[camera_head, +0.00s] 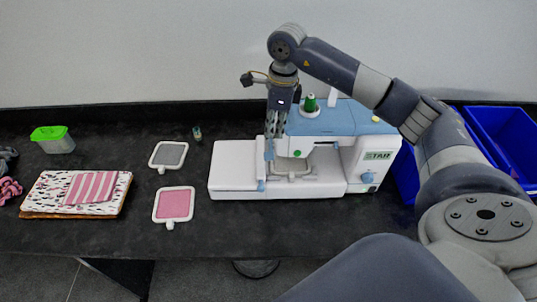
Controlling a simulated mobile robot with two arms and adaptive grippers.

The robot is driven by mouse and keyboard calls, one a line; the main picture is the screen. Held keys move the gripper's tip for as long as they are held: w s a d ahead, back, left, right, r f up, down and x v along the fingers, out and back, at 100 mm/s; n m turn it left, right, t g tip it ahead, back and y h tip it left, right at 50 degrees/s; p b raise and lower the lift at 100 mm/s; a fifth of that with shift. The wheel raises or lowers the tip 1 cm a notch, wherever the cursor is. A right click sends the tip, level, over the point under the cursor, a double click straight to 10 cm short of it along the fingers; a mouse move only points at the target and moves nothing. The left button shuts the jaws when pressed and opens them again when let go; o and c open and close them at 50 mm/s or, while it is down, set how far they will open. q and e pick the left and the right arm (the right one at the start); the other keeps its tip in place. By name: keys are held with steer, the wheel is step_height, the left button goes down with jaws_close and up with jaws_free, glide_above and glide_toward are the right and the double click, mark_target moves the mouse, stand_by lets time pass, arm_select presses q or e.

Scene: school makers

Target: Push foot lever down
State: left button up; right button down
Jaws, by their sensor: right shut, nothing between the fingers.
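A white and light blue sewing machine (328,122) stands on the dark table with its flat bed to the left. My right gripper (269,152) points down at the machine's left end, in front of the needle head. Its fingers look shut, with nothing seen between them. The foot lever cannot be made out; the gripper and arm cover part of the head. Whether the fingers touch the machine is unclear. A hoop-like frame (292,175) lies on the bed under the head. My left gripper is not in view.
A pink hoop (174,204), a grey hoop (168,155), folded cloth (91,188) and a green-lidded box (53,139) lie to the left. A small spool (197,133) stands behind. Blue bins (505,138) are at right. The front table strip is clear.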

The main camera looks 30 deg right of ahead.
mark_target(271, 155)
steer(key=shift+w+a+f+b, duration=0.1)
steer(key=shift+a+f+b, duration=0.1)
steer(key=shift+f+b, duration=1.15)
steer(key=shift+w+a+f+b, duration=0.15)
steer(key=shift+f+b, duration=0.4)
steer(key=shift+f, duration=1.6)
step_height(271, 155, down, 4)
steer(key=b, duration=0.4)
steer(key=shift+f, duration=0.25)
steer(key=shift+r+p, duration=0.2)
steer(key=shift+p, duration=0.1)
steer(key=s+d, duration=0.1)
steer(key=s+d+r, duration=0.1)
steer(key=shift+d, duration=0.3)
steer(key=shift+w, duration=0.1)
